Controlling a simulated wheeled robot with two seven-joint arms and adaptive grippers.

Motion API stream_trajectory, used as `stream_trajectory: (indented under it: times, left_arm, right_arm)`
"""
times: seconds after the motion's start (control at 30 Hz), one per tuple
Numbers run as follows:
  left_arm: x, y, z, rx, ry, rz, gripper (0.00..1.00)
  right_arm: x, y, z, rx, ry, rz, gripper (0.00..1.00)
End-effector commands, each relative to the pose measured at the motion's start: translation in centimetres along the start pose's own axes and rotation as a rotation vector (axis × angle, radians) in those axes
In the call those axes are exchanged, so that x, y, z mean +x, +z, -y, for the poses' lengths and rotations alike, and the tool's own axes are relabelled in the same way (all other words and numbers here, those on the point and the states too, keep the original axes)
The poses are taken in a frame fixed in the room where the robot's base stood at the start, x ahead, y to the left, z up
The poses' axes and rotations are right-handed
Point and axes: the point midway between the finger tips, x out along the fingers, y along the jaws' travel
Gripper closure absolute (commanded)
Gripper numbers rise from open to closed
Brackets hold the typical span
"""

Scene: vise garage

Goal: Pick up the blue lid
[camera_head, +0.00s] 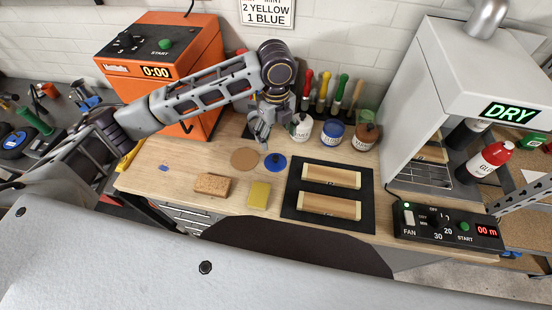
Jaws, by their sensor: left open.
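The blue lid (275,162) is a small flat round disc lying on the wooden workbench (160,176), right of a tan round disc (244,159). My left gripper (263,142) points down just behind and slightly left of the lid in the picture. It is open, with nothing seen between its fingers. The height of its fingertips above the bench is hard to judge. My right gripper is out of the picture.
A white jar (302,127), a blue jar (332,133) and a brown-topped jar (364,137) stand right of my left gripper. A sponge (212,184), a yellow block (259,195) and a black mat (285,210) with two wooden pieces lie in front. An orange machine (193,42) stands left.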

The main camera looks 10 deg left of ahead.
Motion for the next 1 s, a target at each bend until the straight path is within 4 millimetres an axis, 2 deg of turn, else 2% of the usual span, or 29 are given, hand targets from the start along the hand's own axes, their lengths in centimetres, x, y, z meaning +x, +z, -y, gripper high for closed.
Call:
stream_trajectory:
  times: [0.2, 0.37, 0.8, 1.0]
  left_arm:
    - [0.1, 0.0, 0.0, 0.000, 0.000, 0.000, 0.26]
    - [1.2, 0.0, -0.1, -0.001, 0.003, -0.001, 0.26]
    - [6.7, 0.0, 0.0, 0.000, 0.002, -0.001, 0.26]
    - [8.3, 0.1, 0.0, -0.001, 0.001, -0.001, 0.26]
  right_arm:
    - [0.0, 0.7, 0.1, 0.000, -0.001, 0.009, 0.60]
    - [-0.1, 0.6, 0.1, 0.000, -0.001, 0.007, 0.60]
    - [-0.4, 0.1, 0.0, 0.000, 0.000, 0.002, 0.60]
    - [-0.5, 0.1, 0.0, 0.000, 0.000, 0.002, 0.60]
